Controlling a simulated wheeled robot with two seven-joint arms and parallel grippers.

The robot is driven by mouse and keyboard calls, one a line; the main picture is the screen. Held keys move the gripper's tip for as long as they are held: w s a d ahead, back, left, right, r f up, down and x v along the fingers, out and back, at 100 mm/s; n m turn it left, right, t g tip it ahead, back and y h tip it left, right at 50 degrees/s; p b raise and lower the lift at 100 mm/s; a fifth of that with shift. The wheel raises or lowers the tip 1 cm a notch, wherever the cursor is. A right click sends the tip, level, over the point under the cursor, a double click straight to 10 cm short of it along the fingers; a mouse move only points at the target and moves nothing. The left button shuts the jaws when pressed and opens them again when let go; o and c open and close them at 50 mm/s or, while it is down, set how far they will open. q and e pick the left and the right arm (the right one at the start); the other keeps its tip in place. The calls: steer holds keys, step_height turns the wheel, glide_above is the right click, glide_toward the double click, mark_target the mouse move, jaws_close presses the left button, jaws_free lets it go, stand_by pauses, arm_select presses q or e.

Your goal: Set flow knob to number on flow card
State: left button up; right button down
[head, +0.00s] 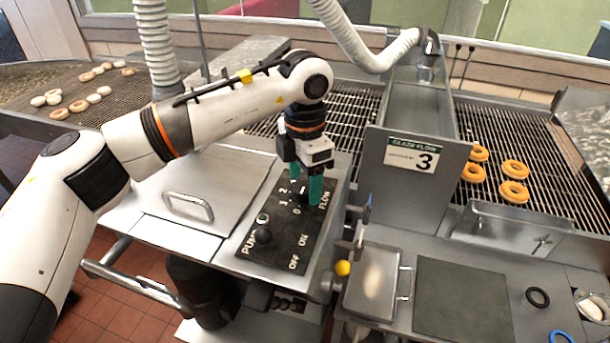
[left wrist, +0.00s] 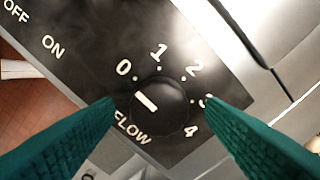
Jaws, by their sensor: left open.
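The flow card (head: 411,158) on the upright steel panel reads "GLAZE FLOW" and a large 3. The black control panel (head: 283,245) carries the round black flow knob (left wrist: 160,108), ringed by the numbers 0 to 4. In the left wrist view, its white mark lies on the left side, nearest the 0. My left gripper (head: 305,187) is open over the knob, its green fingers on either side; I cannot tell whether they touch it. In the head view the fingers largely hide the knob. My right gripper is not in view.
A pump switch (head: 263,236) with OFF and ON labels sits on the near part of the panel. A handled steel lid (head: 190,205) lies to the left. A yellow ball-ended lever (head: 343,268) stands to the right. Donuts (head: 514,190) lie on the right wire rack.

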arm_select(q)
steer(key=shift+f, duration=0.45)
steer(key=shift+c, duration=0.3)
